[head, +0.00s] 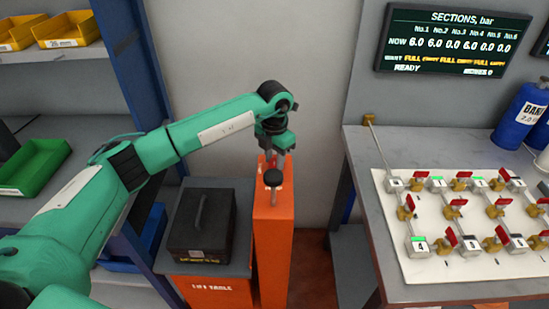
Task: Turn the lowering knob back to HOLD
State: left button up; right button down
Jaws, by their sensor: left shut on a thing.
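The orange post (272,250) of the lift table stands in the middle of the view. A black round knob (274,177) sits at its top on a short metal stem. My left gripper (272,163) reaches over the post from the left and points down at the knob. Its fingers are shut on the knob, though the contact is small and partly hidden. The knob's markings, including HOLD, cannot be read from here. My right gripper is not in view.
A black case (202,222) rests on the lift table (215,290), left of the post. A shelf with a green bin (33,165) stands at left. At right, a bench (375,215) carries a valve panel (395,240) under a display (455,40) reading READY.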

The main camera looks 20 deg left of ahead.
aim_at(274, 161)
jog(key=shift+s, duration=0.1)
pick_arm(q)
jog(key=o, duration=1)
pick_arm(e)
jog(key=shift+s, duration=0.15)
pick_arm(q)
jog(key=shift+r, duration=0.5)
notch_tip(274, 161, up, 13)
jog(key=b, duration=0.2)
jog(key=shift+b, duration=0.35)
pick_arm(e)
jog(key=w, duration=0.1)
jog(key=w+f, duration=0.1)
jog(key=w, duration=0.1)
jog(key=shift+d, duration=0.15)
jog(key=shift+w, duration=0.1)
